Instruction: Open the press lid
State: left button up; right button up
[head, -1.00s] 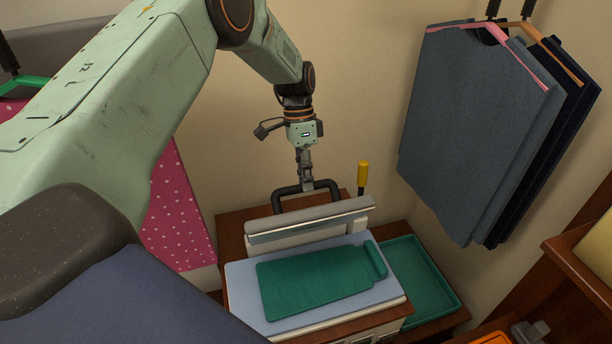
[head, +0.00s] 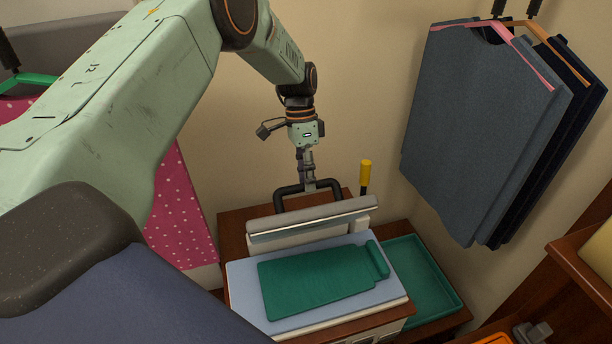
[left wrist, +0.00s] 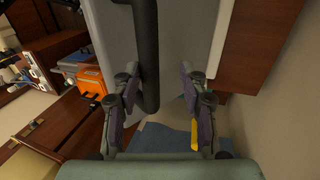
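The press lid (head: 315,220) stands raised at the back of the press, above the pale blue pressing board (head: 243,290). Its black handle (head: 281,201) sticks out at the top behind it. My left gripper (head: 308,184) is at the handle's top bar. In the left wrist view, the left gripper's fingers (left wrist: 159,72) are apart, with the black handle (left wrist: 147,45) between them, closer to the left finger. A gap shows between the handle and the right finger. A green folded garment (head: 320,280) lies flat on the board. My right gripper is not in view.
A yellow-topped lever (head: 365,172) stands right of the lid. A green tray (head: 425,280) sits right of the press. Dark garments (head: 475,130) hang at the upper right, and a pink dotted cloth (head: 172,220) is at the left. The wall is close behind.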

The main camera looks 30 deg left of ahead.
pick_arm(q)
jog(key=shift+w, duration=0.1)
jog(key=v, duration=1.2)
jog(key=shift+f, duration=0.15)
